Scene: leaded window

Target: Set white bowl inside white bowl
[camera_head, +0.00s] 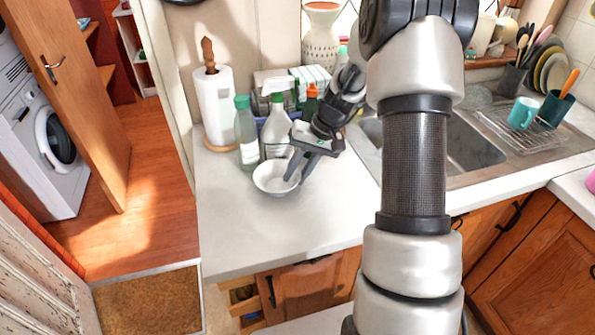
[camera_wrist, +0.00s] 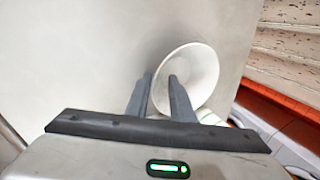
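A white bowl (camera_head: 272,182) stands upright on the white counter, in front of the bottles. It also shows in the wrist view (camera_wrist: 203,72). I can make out only one white bowl; no second one is distinct in either view. My gripper (camera_head: 297,173) is at the bowl's right rim in the head view. In the wrist view my gripper (camera_wrist: 160,76) has its fingers apart, one over the bowl's inside and one outside, with the rim between them. I see no clear contact with the rim.
A paper towel roll (camera_head: 214,105), a green-capped bottle (camera_head: 246,135) and a spray bottle (camera_head: 277,130) stand behind the bowl. The sink (camera_head: 465,140) is to the right, with a teal mug (camera_head: 522,113) on the drying rack. The counter's front part (camera_head: 250,225) is clear.

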